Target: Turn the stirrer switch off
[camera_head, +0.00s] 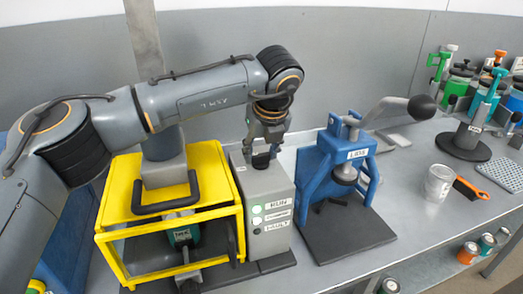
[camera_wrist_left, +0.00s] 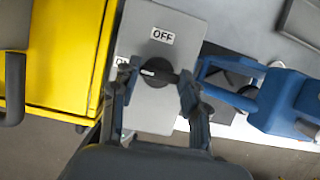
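The stirrer switch is a black rotary knob (camera_wrist_left: 160,74) on top of a grey control box (camera_head: 266,190); in the head view the knob (camera_head: 261,161) sits below my left gripper. Its white mark points left in the wrist view, toward a partly hidden label (camera_wrist_left: 121,62) starting with "O". The "OFF" label (camera_wrist_left: 162,36) is above the knob in that view. My left gripper (camera_head: 267,139) points down over the box, its fingers (camera_wrist_left: 159,80) spread on either side of the knob. Whether they touch it is unclear. My right gripper is not in view.
A yellow frame guard (camera_head: 190,210) with a black handle stands left of the box. A blue press (camera_head: 335,160) with a long lever stands close on the right. Further right are a can (camera_head: 438,184), an orange brush (camera_head: 471,188) and several colored cans. Bench space lies between.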

